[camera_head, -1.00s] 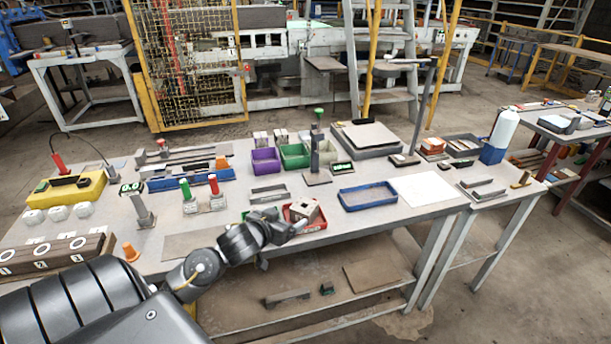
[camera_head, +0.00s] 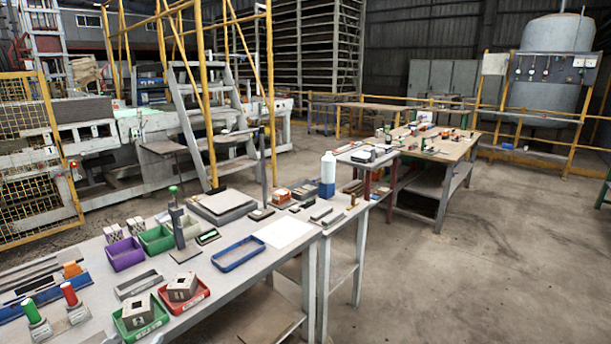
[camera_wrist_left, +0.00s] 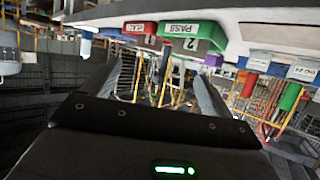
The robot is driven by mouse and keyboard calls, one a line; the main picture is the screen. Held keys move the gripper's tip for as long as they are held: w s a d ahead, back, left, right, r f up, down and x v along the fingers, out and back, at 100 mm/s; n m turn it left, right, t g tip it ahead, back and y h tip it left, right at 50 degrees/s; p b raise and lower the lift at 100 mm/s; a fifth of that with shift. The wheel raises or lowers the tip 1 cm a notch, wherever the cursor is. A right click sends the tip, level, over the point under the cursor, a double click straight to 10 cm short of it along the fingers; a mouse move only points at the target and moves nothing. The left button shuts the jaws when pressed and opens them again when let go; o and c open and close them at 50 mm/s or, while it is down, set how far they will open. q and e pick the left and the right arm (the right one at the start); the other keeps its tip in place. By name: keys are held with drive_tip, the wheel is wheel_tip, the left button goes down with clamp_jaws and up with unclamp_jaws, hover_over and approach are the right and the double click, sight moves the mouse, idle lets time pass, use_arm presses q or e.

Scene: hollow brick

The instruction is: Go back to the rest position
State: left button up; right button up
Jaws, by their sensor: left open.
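My left gripper (camera_wrist_left: 165,68) shows in the left wrist view with its two fingers spread and nothing between them. In the head view I cannot make out its jaws; the arm is out of the picture or only just at the bottom edge. One grey hollow brick (camera_head: 138,310) sits in the green tray (camera_head: 152,331). Another hollow brick (camera_head: 182,286) sits in the red tray (camera_head: 200,298) beside it. The wrist view, upside down, shows the green tray (camera_wrist_left: 190,29) at the top, apart from the fingers. My right gripper is not in view.
The grey workbench (camera_head: 225,285) carries a blue tray (camera_head: 238,254), a purple bin (camera_head: 125,254), a white sheet (camera_head: 284,232) and red and green push-button posts. A second table (camera_head: 440,148) stands farther back. The floor (camera_head: 480,270) at right is clear.

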use_arm(q)
drive_tip(key=s+d+f+m+g+h, duration=0.1)
drive_tip(key=s+d+f+g, duration=0.2)
drive_tip(key=s+d+f, duration=0.45)
drive_tip(key=s+d+f+m+g+h, duration=0.1)
drive_tip(key=s+d+f+m+g, duration=0.3)
drive_tip(key=s, duration=0.6)
drive_tip(key=s+d+f+n+g+h, duration=0.1)
drive_tip(key=s+d+f+g, duration=0.2)
drive_tip(key=s+d, duration=0.45)
wheel_tip(320, 180, down, 24)
drive_tip(key=s, duration=0.2)
drive_tip(key=s+a+f+g, duration=0.2)
drive_tip(key=s+a+f, duration=0.1)
drive_tip(key=s+f, duration=1.3)
drive_tip(key=shift+s+f+m+y, duration=0.3)
drive_tip(key=shift+f, duration=0.55)
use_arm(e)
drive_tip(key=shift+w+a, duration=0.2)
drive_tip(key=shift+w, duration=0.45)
